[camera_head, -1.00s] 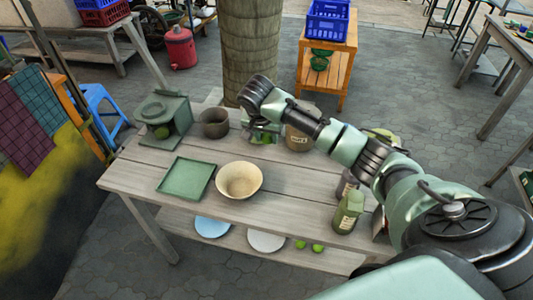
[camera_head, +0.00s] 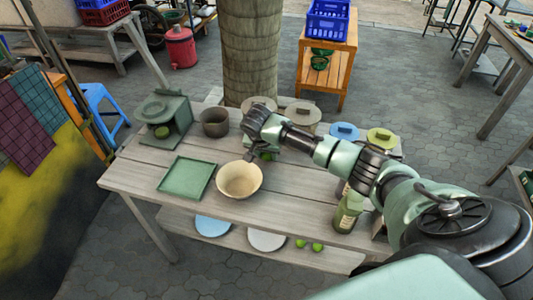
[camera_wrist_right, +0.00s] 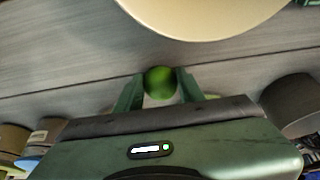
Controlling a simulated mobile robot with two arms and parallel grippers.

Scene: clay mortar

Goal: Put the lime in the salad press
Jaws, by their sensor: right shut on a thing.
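A green lime (camera_wrist_right: 160,82) sits between the fingers of my right gripper (camera_wrist_right: 159,88) in the right wrist view. The gripper is shut on it, just behind the cream bowl. In the head view the right gripper (camera_head: 258,155) hangs over the table, with the lime (camera_head: 266,157) partly hidden by the gripper. A dark green press-like device (camera_head: 165,112), likely the salad press, stands at the table's back left, well left of the gripper. A round green thing (camera_head: 162,132) shows in its opening. My left gripper is out of view.
The cream bowl (camera_head: 240,180) and a green square tray (camera_head: 187,178) stand at the front. A dark cup (camera_head: 214,122) stands between the press and the gripper. Lidded jars (camera_head: 303,114) stand behind the arm; a green bottle (camera_head: 348,212) stands front right.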

